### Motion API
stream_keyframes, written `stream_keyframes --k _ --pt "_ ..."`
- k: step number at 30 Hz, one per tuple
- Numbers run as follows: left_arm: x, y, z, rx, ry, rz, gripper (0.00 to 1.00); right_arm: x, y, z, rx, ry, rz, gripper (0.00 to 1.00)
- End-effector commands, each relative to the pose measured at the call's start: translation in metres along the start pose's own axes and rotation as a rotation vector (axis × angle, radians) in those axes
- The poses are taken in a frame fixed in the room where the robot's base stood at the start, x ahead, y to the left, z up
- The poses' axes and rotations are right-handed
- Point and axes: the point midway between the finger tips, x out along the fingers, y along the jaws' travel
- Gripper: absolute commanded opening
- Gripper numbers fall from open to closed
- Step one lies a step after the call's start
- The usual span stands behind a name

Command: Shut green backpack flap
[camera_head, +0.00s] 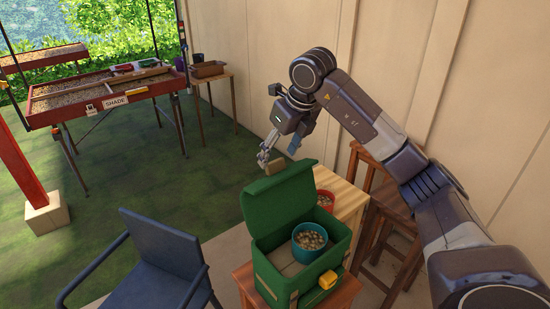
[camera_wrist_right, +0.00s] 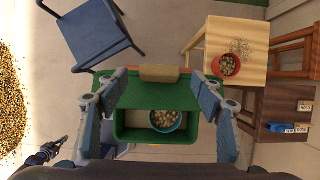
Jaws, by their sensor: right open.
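The green backpack (camera_head: 270,285) stands open on a small wooden stool. Its flap (camera_head: 278,200) is raised upright at the back, with a tan tab (camera_head: 277,168) on its top edge. A blue bowl of beans (camera_head: 297,243) sits inside. My right gripper (camera_head: 265,158) is open and empty, close to the flap's top edge. In the right wrist view, its fingers (camera_wrist_right: 158,92) spread on both sides of the flap (camera_wrist_right: 155,98) and tan tab (camera_wrist_right: 160,73); contact cannot be told. A dark gripper, apparently my left one (camera_wrist_right: 58,143), shows small at lower left.
A blue chair (camera_head: 160,260) stands left of the backpack. A wooden table (camera_head: 345,197) with a red bowl of beans (camera_head: 325,199) is behind it, with wooden stools (camera_head: 390,225) to the right. Drying racks (camera_head: 100,93) stand farther back. The green floor at left is mostly clear.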

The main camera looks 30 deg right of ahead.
Motion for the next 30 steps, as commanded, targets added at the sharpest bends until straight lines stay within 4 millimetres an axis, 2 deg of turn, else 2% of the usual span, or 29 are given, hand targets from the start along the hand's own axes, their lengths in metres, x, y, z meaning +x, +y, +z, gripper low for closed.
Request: stream_keyframes --k 3,9,18,30 --pt "-0.01 0.0 0.0 0.0 -0.001 0.0 0.0 0.016 0.001 0.0 -0.001 0.004 0.002 0.61" --pt "-0.015 0.0 -0.001 0.0 -0.001 0.0 0.0 0.034 0.001 0.0 -0.001 0.0 0.002 0.61" --pt "-0.014 0.0 -0.001 0.001 -0.001 0.001 0.0 0.037 0.001 0.0 -0.002 -0.001 0.002 0.6" --pt "-0.014 0.001 -0.001 0.001 -0.001 0.001 0.0 0.037 0.001 0.0 -0.002 -0.001 0.002 0.16"
